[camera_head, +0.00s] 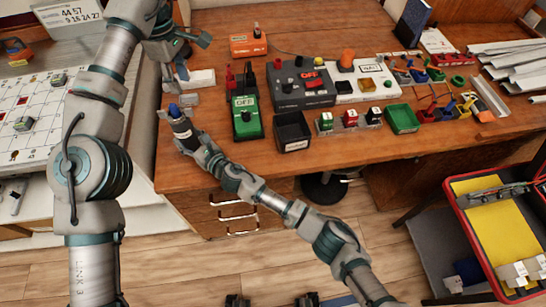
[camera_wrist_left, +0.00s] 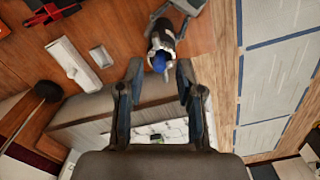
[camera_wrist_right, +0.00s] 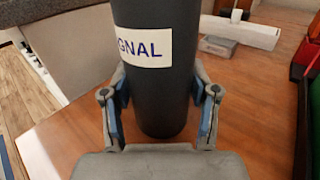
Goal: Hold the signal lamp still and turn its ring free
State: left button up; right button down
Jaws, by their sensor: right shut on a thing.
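The signal lamp (camera_head: 182,129) is a dark cylinder with a white label and a blue top, at the left end of the desk. My right gripper (camera_head: 187,141) is shut around its body. In the right wrist view the label on the dark body (camera_wrist_right: 155,88) reads "GNAL" and a finger lies on each side. My left gripper (camera_head: 190,45) is open and empty, above and apart from the lamp. In the left wrist view the blue top (camera_wrist_left: 159,62) shows just beyond the gap between the open fingers (camera_wrist_left: 160,84).
A white block (camera_head: 197,79) lies behind the lamp. A green device (camera_head: 246,117), a dark open bin (camera_head: 293,131) and a dark control box (camera_head: 301,84) stand to its right. A white board (camera_head: 38,108) lies left. The desk's front left corner is bare.

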pick_arm(q)
jog(key=s+d+f+m+g+h, duration=0.3)
jog(key=s+d+f, duration=0.1)
jog(key=d+f, duration=0.7)
jog(key=s+d+f+m+g+h, duration=0.2)
jog(key=s+d+g+h, duration=0.1)
jog(key=s+d, duration=0.8)
jog(key=shift+f+g, duration=0.25)
jog(key=shift+g, duration=0.15)
